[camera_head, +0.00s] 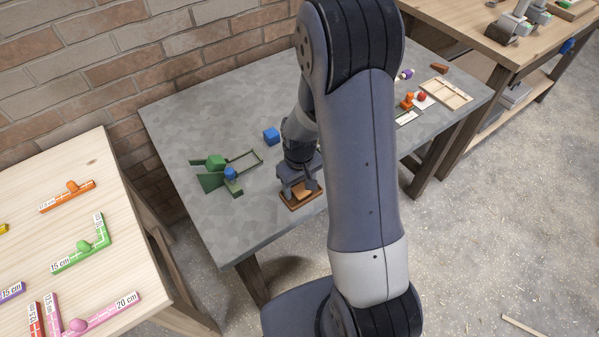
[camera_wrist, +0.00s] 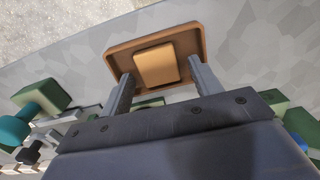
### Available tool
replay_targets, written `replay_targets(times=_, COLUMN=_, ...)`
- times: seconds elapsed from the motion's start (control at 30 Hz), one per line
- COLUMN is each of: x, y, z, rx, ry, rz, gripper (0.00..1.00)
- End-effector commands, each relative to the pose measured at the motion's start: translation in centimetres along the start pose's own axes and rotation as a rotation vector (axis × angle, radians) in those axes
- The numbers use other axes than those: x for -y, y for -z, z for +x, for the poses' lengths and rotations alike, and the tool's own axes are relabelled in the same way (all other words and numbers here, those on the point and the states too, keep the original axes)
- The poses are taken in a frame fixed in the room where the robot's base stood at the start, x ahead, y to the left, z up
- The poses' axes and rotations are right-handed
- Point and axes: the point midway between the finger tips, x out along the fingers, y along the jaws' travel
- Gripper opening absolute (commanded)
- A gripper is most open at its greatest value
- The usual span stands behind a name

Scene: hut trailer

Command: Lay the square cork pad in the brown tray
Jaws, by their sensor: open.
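The brown tray (camera_head: 304,205) lies on the grey table near its front edge in the head view. In the wrist view the tray (camera_wrist: 194,38) shows its raised rim at top centre. The square cork pad (camera_wrist: 156,64) is a light tan square lying inside the tray, around its middle, apparently flat. My gripper (camera_wrist: 160,72) is open, with one finger on each side of the pad and low over the tray's near part. I cannot tell whether the fingers touch the pad. In the head view my gripper (camera_head: 300,182) is over the tray and hides part of it.
A green holder (camera_head: 210,182) with green and blue pieces stands left of the tray. A blue cube (camera_head: 271,136) sits behind. A wooden tray (camera_head: 446,93) and small coloured pieces lie at the table's right end. Grey tabletop between them looks free, partly hidden by my arm.

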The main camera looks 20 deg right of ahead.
Motion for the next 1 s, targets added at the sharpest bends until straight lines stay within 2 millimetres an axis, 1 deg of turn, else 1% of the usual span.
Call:
replay_targets(times=0.17, x=0.0, y=0.1, z=-2.6, rx=-0.006, ry=-0.002, rz=0.000, gripper=0.60)
replay_targets(times=0.4, x=-0.1, y=0.1, z=-7.3, rx=-0.007, ry=-0.002, rz=0.000, gripper=0.60)
replay_targets(times=0.6, x=0.0, y=0.1, z=-10.5, rx=-0.005, ry=-0.001, rz=0.000, gripper=0.60)
replay_targets(times=0.7, x=0.0, y=0.1, z=-11.4, rx=-0.003, ry=-0.001, rz=0.000, gripper=0.60)
replay_targets(times=0.8, x=0.0, y=0.0, z=-11.9, rx=-0.001, ry=0.000, rz=0.000, gripper=0.60)
replay_targets(times=1.0, x=0.0, y=0.0, z=-12.0, rx=0.000, ry=0.000, rz=0.000, gripper=0.60)
